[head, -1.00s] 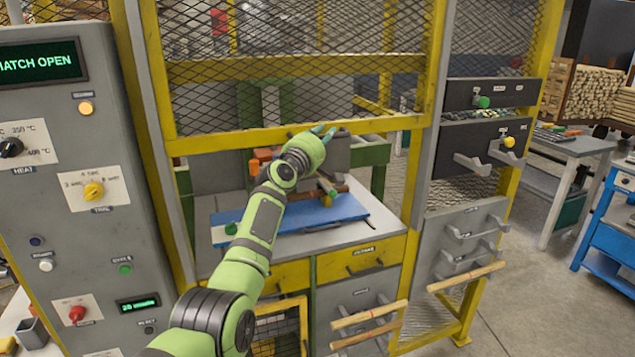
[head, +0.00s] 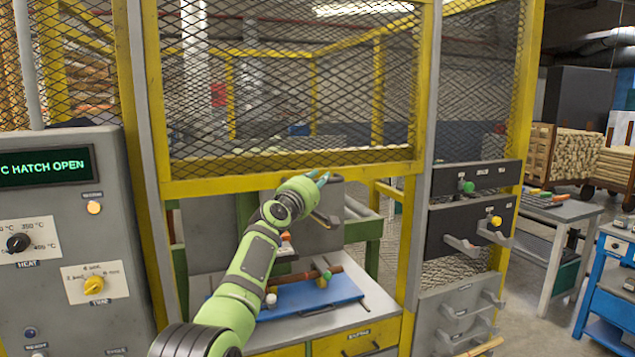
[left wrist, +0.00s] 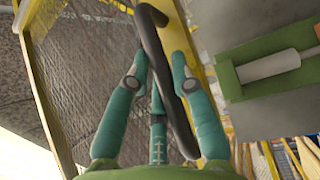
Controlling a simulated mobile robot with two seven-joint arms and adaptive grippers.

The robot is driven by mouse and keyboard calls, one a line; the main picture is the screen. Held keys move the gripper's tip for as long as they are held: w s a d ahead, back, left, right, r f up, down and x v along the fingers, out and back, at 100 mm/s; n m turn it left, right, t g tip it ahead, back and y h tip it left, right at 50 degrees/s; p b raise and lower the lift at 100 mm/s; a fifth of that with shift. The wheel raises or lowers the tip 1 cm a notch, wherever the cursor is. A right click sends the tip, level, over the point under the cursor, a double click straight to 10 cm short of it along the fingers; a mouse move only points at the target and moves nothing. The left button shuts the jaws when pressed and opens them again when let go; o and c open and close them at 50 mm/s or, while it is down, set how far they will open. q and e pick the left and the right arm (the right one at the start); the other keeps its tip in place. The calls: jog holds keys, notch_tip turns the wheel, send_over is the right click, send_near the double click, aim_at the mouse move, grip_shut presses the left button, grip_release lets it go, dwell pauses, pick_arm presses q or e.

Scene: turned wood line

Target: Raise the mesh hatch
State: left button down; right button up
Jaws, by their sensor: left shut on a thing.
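The mesh hatch (head: 235,181) is a black wire panel in a yellow frame, its lower bar above the open bay in the head view. My left gripper (head: 322,179) is at this lower bar, right of its middle. In the left wrist view a dark curved handle (left wrist: 152,28) runs between the teal fingers of my left gripper (left wrist: 155,72), which is shut on it. The mesh and yellow frame lie just behind the handle. The handle is mostly hidden in the head view. My right gripper is out of view.
Under the hatch, a blue mat (head: 312,297) with turned wooden pieces lies on the bench. A control panel (head: 62,240) with a lit display reading "HATCH OPEN" stands at left. Drawers with protruding handles (head: 470,240) are at right. Grey floor is open beyond.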

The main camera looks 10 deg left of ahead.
pick_arm(q)
jog(key=c, duration=1.2)
grip_release()
jog(key=shift+f, duration=0.15)
jog(key=shift+o, duration=0.8)
jog(key=v, duration=1.2)
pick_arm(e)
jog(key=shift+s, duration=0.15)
pick_arm(q)
jog(key=shift+w+f, duration=0.1)
